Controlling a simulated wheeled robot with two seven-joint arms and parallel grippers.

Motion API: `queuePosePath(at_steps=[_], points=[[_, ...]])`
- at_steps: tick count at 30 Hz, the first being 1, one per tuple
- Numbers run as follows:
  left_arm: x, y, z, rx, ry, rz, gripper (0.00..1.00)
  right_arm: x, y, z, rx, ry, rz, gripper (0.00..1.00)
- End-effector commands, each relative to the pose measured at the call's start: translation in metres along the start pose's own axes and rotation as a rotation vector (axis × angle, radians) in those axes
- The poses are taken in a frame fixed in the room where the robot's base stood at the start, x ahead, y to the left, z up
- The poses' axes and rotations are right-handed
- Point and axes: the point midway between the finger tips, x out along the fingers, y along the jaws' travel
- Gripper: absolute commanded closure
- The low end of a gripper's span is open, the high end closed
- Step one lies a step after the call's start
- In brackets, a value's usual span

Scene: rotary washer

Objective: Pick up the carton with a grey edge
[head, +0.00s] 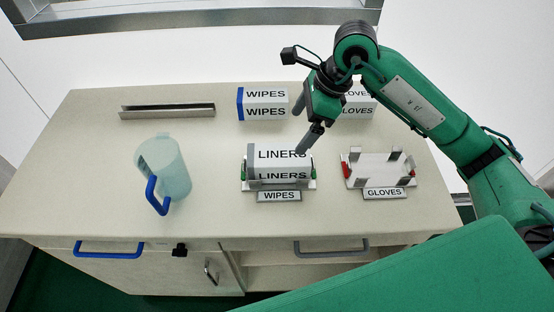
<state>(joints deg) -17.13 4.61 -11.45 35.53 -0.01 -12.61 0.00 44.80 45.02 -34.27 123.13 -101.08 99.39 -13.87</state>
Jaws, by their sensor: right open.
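The carton with a grey edge (280,165) is white, lettered LINERS, with the grey strip on its left side. It sits in a holder (243,186) labelled WIPES at the middle of the counter. My right gripper (300,130) comes in from the upper right, open and empty. Its fingers point down and left, just behind and above the carton's right part; whether one touches it I cannot tell. My left gripper is not in view.
A blue-edged WIPES carton (266,104) and a partly hidden GLOVES carton (360,107) stand behind. An empty GLOVES holder (380,170) is right. A jug (172,170) with a blue handle and a metal rail (167,112) are left. The counter (90,160) is otherwise clear.

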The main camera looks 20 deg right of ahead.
Motion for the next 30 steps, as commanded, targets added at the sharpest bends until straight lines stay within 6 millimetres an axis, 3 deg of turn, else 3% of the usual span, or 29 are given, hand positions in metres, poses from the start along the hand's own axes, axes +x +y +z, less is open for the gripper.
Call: queuePosePath(at_steps=[12,22,30], points=[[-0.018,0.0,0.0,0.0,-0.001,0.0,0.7,0.07,0.0,-0.002,0.002,0.012,0.001,0.06],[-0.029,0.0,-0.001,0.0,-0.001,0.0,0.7,0.094,0.002,-0.002,0.002,0.012,0.003,0.06],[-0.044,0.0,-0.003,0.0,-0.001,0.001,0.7,0.13,0.003,-0.003,0.001,0.01,0.002,0.06]])
